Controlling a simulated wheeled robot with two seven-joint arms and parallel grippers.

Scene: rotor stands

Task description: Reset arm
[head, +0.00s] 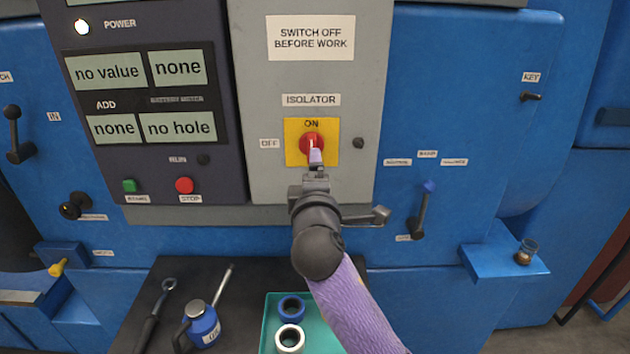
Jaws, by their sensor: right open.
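My right gripper (315,158) is in front of the red isolator knob (311,139). The knob sits on a yellow plate (329,155) on the grey panel, below the word ON. The gripper is open, and its fingertips overlap the lower part of the knob in the picture. I cannot tell whether they touch it. My right arm, in a purple sleeve, comes up from the bottom. My left gripper is not in view.
A lever with a blue knob (429,187) stands at right, and a grey handle (380,215) is close beside my wrist. A dark display panel (150,60) is at left. Below are a teal tray (272,312) with rings, a blue can (203,325) and tools.

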